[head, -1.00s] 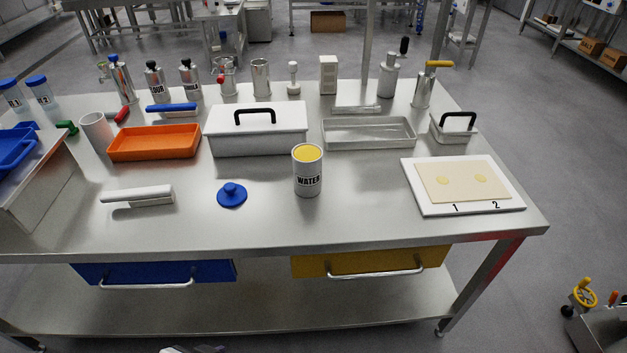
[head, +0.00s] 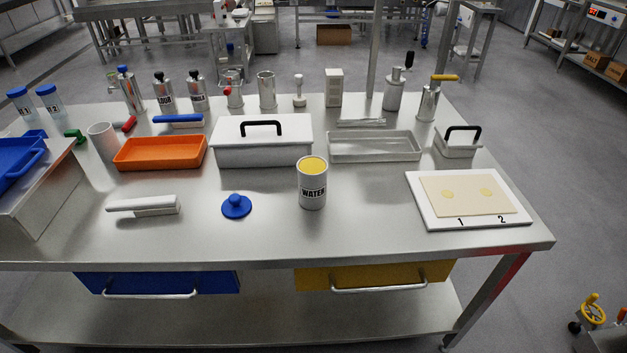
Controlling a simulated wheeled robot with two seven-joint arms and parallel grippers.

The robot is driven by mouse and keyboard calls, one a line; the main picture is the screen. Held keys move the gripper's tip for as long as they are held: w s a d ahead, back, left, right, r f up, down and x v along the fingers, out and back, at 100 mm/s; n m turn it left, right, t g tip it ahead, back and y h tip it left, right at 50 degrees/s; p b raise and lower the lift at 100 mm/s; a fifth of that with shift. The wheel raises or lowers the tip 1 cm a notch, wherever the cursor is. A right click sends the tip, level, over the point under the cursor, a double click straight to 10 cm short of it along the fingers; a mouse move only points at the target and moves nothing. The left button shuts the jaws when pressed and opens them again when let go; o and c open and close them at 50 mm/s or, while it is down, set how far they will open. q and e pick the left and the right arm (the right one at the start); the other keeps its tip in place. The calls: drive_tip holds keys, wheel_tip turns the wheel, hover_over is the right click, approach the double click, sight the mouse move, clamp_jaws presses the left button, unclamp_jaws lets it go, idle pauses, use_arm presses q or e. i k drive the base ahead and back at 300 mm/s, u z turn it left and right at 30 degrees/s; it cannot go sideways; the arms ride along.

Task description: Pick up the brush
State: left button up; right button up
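A white, long-handled item that looks like a brush (head: 144,206) lies at the front left of the steel table (head: 270,235). Its handle points left and a pale block sits under its right half. A second brush-like item with a blue handle (head: 178,119) and a pale lower part lies at the back left, behind the orange tray. I cannot tell for sure which of the two is the brush. Neither of my grippers is in view.
Near the white item are an orange tray (head: 160,153), a blue knobbed lid (head: 236,206), a white cylinder (head: 102,140) and the WATER can (head: 312,187). A steel box with a blue tray (head: 15,172) stands at the left. The front table strip is clear.

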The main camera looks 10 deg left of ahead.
sight(165, 205)
drive_tip(key=u, duration=1.55)
